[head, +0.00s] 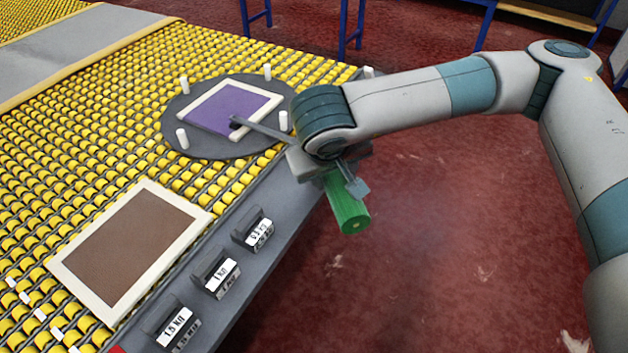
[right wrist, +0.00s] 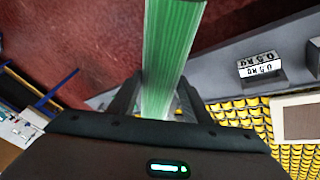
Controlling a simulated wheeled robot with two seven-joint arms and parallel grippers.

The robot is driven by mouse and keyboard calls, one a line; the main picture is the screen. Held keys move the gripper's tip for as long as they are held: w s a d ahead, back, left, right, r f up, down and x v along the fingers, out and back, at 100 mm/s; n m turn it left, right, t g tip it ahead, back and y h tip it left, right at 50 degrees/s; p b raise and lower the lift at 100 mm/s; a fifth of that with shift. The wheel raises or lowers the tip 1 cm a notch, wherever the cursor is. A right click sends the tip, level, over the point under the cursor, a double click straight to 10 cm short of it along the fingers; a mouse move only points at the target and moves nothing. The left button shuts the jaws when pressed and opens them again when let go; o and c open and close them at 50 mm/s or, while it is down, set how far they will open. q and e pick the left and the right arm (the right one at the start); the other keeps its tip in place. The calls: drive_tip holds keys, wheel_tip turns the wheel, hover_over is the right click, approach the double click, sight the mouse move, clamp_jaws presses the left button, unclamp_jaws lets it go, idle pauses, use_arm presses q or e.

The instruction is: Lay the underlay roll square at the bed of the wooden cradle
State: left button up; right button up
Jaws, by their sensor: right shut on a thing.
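The green underlay roll (head: 347,208) is held in my right gripper (head: 340,180), beyond the edge of the roller table and above the red floor. In the right wrist view, the roll (right wrist: 170,50) passes between the two fingers of the gripper (right wrist: 163,105), which is shut on it. Two pale-rimmed trays lie on the table: one with a purple bed (head: 234,107) on a dark disc, one with a brown bed (head: 128,250) nearer. I cannot tell which is the wooden cradle. My left gripper is not in view.
The dark round disc (head: 184,112) carries several white upright pegs. Three labelled weights, one of them (head: 218,275), stand along the grey table edge. Yellow rollers (head: 80,135) cover the table. A blue-legged bench (head: 480,25) stands behind. Red floor is open on the right.

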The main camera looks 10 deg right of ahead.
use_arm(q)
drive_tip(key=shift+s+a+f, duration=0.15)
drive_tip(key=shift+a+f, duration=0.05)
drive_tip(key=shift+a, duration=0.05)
use_arm(e)
drive_tip(key=shift+s+d+r, duration=0.3)
drive_tip(key=shift+d+r, duration=0.05)
drive_tip(key=shift+d, duration=0.2)
drive_tip(key=s+d+f+m+h, duration=0.1)
drive_tip(key=d+f+m, duration=0.2)
drive_tip(key=d+f, duration=0.7)
wheel_tip(320, 180, down, 4)
drive_tip(key=shift+s+f+g, duration=0.1)
drive_tip(key=shift+s+g, duration=0.3)
